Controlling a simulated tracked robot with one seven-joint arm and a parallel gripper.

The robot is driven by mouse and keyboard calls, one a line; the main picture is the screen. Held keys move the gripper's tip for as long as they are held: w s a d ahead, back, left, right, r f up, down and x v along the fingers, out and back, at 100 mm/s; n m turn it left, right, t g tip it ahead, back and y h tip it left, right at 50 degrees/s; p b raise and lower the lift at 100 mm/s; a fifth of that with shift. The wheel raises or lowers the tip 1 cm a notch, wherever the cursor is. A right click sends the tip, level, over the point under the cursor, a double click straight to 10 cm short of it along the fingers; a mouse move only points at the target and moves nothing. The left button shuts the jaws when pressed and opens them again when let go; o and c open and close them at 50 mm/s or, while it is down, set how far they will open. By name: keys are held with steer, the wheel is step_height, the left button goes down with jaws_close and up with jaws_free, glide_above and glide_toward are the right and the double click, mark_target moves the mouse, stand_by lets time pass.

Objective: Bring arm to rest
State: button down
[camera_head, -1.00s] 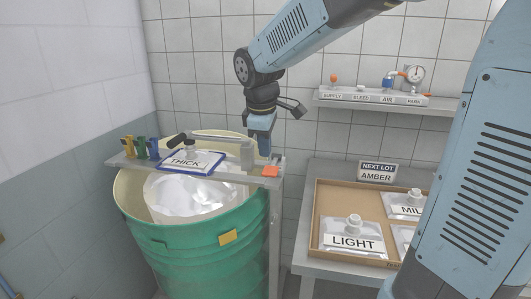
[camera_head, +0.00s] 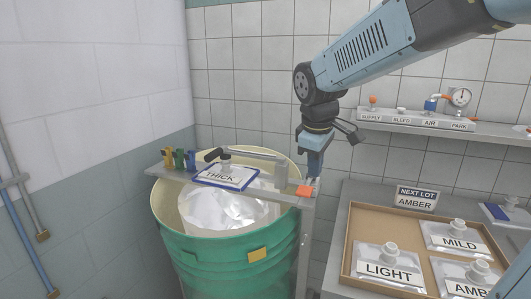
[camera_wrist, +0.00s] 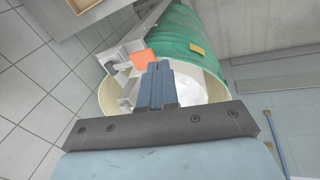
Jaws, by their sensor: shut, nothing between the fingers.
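My gripper (camera_head: 315,172) points down near the right end of the shelf bar across the green drum (camera_head: 230,262), beside an orange block (camera_head: 305,191). Its fingers are together with nothing between them; they also show in the wrist view (camera_wrist: 158,70), over the drum. My arm reaches in from the upper right. Whether the fingertips touch the bar cannot be told.
A cardboard tray (camera_head: 345,262) of labelled pouches sits on the right table. A wall shelf (camera_head: 418,124) carries a gauge.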

steer(key=s+d+m+t, duration=0.1)
steer(key=s+d+m, duration=0.3)
steer(key=s, duration=0.4)
steer(key=s+d+m+t+y, duration=0.1)
steer(key=s+d+m, duration=0.3)
steer(key=s+m, duration=0.2)
steer(key=shift+s+d+r+m+t, duration=0.3)
steer(key=shift+s+m, duration=0.1)
steer(key=shift+s, duration=0.5)
steer(key=shift+a, duration=0.15)
stand_by(0.3)
